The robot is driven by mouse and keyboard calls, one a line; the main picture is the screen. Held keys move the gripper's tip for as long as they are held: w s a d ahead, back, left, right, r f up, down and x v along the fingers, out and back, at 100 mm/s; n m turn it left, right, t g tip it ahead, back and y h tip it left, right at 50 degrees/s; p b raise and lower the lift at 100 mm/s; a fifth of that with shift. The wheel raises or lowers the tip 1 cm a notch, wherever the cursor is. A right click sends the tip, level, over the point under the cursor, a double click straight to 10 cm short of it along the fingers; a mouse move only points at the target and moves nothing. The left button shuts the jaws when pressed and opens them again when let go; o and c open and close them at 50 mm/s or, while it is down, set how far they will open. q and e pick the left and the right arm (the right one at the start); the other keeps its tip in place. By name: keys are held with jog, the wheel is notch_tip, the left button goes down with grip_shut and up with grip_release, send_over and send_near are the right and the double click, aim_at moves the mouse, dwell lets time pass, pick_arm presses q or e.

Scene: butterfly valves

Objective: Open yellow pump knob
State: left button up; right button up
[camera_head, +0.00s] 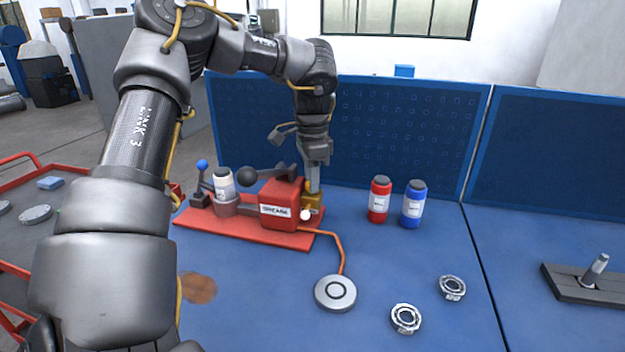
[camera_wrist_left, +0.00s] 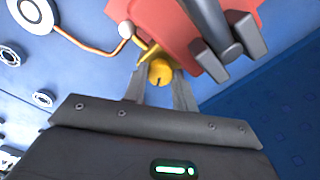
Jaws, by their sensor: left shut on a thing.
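The yellow pump knob (camera_head: 313,200) is at the right end of the red pump (camera_head: 283,202) in the head view. In the left wrist view the yellow knob (camera_wrist_left: 160,72) sits between the fingers of my left gripper (camera_wrist_left: 160,90). My left gripper (camera_head: 314,181) reaches down from above and is shut on the knob. The gripper partly hides the knob in the head view. The pump stands on a red base plate (camera_head: 205,229) on the blue table. My right gripper is not in view.
A red bottle (camera_head: 379,203) and a blue bottle (camera_head: 413,207) stand right of the pump. An orange hose (camera_head: 338,245) runs to a round grey disc (camera_head: 335,293). Two metal rings (camera_head: 405,319) lie at the front.

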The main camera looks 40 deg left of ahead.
pick_arm(q)
jog(key=o, duration=1)
jog(key=shift+c, duration=0.2)
